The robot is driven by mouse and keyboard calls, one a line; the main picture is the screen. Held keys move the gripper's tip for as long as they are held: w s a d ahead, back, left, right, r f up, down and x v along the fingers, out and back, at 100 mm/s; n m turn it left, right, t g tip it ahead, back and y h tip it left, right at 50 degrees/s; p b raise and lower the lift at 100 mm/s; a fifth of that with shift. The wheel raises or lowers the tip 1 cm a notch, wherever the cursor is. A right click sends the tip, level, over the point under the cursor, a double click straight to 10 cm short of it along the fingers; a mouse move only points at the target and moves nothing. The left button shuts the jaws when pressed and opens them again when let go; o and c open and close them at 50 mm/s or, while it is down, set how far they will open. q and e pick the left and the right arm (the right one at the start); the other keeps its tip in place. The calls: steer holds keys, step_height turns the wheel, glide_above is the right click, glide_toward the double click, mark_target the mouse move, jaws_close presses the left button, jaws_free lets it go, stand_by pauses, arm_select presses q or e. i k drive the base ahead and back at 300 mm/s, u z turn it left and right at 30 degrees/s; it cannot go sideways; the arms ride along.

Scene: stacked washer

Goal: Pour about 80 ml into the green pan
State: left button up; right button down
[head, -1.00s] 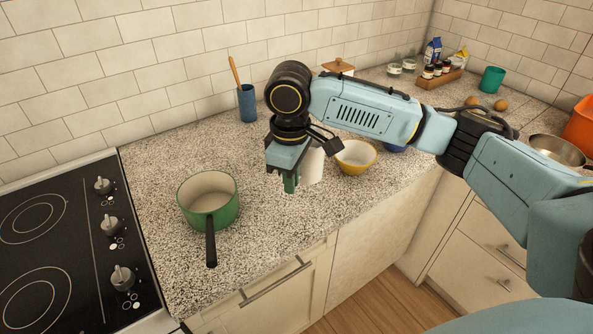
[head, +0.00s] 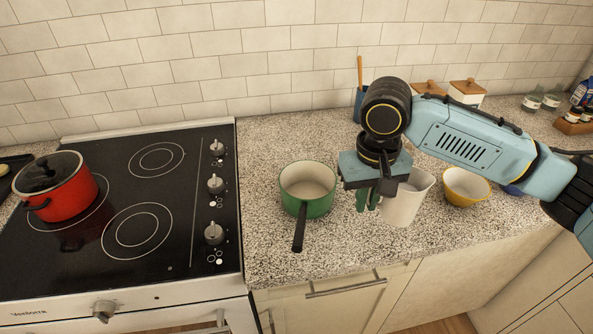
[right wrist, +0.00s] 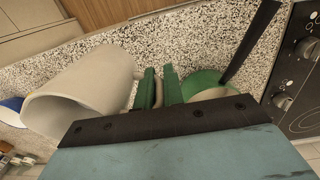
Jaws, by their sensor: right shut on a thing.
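The green pan (head: 309,207) sits on the granite counter, cream inside, its black handle pointing to the front. My right gripper (head: 367,199) is just right of the pan and is shut on the handle of a white jug (head: 403,206). The jug stands about upright on the gripper's right side; I cannot tell if its base touches the counter. In the right wrist view the green fingers (right wrist: 159,88) close on the jug handle, with the jug (right wrist: 85,90) at left and the pan (right wrist: 203,86) at right, partly hidden. The jug's contents are not visible. My left gripper is not in view.
A yellow bowl (head: 466,187) stands right of the jug. A blue utensil cup (head: 360,103) and lidded canisters (head: 467,93) are behind. The stove (head: 150,255) with a red pot (head: 68,200) is at left. Counter left of and behind the pan is clear.

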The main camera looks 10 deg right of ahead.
mark_target(308, 187)
steer(key=u, duration=3.25)
steer(key=k, duration=1)
steer(key=z, duration=1.55)
